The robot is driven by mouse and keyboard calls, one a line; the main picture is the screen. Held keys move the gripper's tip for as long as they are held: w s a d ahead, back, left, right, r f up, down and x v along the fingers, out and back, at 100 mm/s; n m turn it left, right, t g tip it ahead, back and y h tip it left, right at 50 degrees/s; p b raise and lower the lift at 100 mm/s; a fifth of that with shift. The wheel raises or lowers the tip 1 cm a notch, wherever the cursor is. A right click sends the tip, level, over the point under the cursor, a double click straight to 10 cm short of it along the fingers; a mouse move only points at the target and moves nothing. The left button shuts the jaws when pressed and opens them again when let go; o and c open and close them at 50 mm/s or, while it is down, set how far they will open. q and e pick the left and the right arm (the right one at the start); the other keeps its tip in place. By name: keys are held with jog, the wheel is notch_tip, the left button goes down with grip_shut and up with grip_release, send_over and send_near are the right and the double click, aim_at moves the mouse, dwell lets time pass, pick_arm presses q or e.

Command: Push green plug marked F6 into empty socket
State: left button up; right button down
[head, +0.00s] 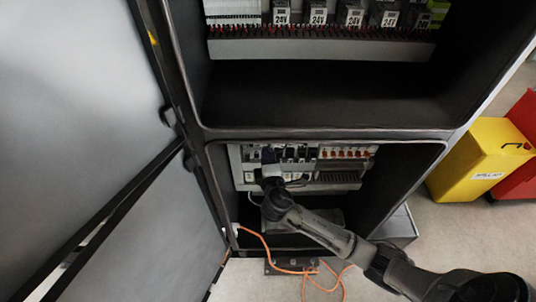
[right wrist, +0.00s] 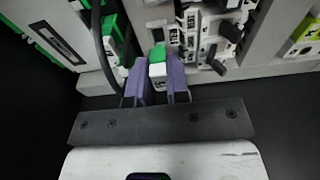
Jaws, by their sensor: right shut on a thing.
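A small green plug (right wrist: 157,53) with a white marked face sits between the purple fingers of my right gripper (right wrist: 157,85) in the right wrist view. The fingers are shut on it from both sides. The marking is too small to read. The plug's far end is close to the white panel parts; I cannot tell whether it touches a socket. No empty socket can be made out. In the head view my right gripper (head: 270,183) reaches into the lower cabinet bay, at the left part of its panel (head: 240,178). The plug cannot be made out there. My left gripper is not in view.
A black cable (right wrist: 98,35) and another green connector (right wrist: 112,32) are just left of the fingers. Switches with black levers (right wrist: 220,67) are to the right. Cabinet doors (head: 75,90) stand open at left. An orange cable (head: 285,270) and yellow bin (head: 480,160) are outside.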

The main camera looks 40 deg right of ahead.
jog(key=v, duration=0.4)
jog(key=shift+a+p, duration=0.35)
jog(key=shift+p, duration=0.05)
dwell(0.4)
jog(key=s+d+r+p, duration=0.3)
jog(key=d+r+p, duration=0.1)
jog(key=r+p, duration=0.2)
jog(key=shift+s, duration=0.3)
dwell(0.5)
jog(key=shift+d+r, duration=0.1)
jog(key=shift+d, duration=0.05)
